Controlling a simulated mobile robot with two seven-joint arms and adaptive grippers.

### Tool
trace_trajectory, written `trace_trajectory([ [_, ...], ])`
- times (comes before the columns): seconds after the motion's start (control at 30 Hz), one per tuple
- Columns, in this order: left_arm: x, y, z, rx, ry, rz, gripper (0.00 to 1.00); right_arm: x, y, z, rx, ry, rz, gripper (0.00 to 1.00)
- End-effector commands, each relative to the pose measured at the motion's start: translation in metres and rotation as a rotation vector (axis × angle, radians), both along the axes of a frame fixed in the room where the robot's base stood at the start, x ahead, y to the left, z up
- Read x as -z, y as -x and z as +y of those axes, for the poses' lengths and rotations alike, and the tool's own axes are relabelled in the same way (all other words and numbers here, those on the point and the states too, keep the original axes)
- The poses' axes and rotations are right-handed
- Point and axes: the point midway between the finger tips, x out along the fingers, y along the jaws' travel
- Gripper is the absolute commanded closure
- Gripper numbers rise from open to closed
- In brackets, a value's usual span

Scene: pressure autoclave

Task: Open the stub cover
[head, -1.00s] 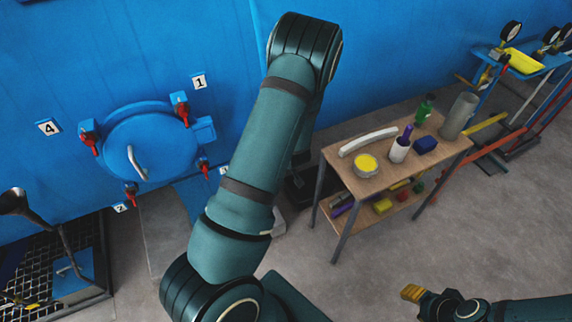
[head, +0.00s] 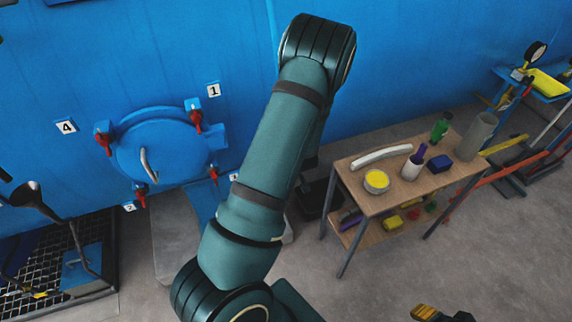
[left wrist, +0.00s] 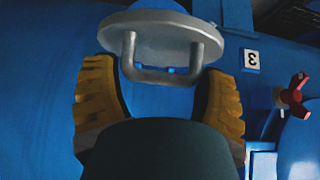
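A round grey cover (left wrist: 150,30) with a U-shaped bar handle (left wrist: 165,75) shows at the top of the left wrist view. It looks closed on the blue wall, and my arm hides it in the head view. My left gripper (left wrist: 158,68) has its yellow fingers spread to either side of the handle, with gaps visible. I cannot tell whether the handle is within the fingers' depth; no contact shows. In the head view the left gripper is hidden behind my arm. My right gripper (head: 430,313) is partly cut off at the bottom edge.
A larger blue round hatch (head: 165,150) with red clamps is on the wall at left. The number 3 tag (left wrist: 251,60) and a red clamp (left wrist: 294,95) are right of the grey cover. A loaded wooden table (head: 380,200) stands at right, with bare floor in front.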

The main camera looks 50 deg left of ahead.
Motion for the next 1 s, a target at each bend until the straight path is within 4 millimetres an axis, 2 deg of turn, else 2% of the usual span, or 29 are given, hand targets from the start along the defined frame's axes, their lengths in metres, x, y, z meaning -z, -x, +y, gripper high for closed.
trace_trajectory([
  [0.03, -0.001, 0.000, 0.002, -0.002, -0.004, -0.002, 0.06, 0.000, 0.000, 0.000, 0.000, 0.000, 0.000, 0.53],
  [0.07, -0.001, 0.000, 0.002, -0.002, -0.003, -0.002, 0.00, 0.000, 0.000, 0.000, 0.000, 0.000, 0.000, 0.53],
  [0.43, -0.006, 0.002, -0.006, 0.001, 0.003, 0.002, 0.00, 0.000, 0.000, 0.000, 0.000, 0.000, 0.000, 0.53],
  [1.0, -0.078, 0.022, -0.054, 0.000, 0.002, -0.002, 0.00, 0.000, 0.000, 0.000, 0.000, 0.000, 0.000, 0.53],
])
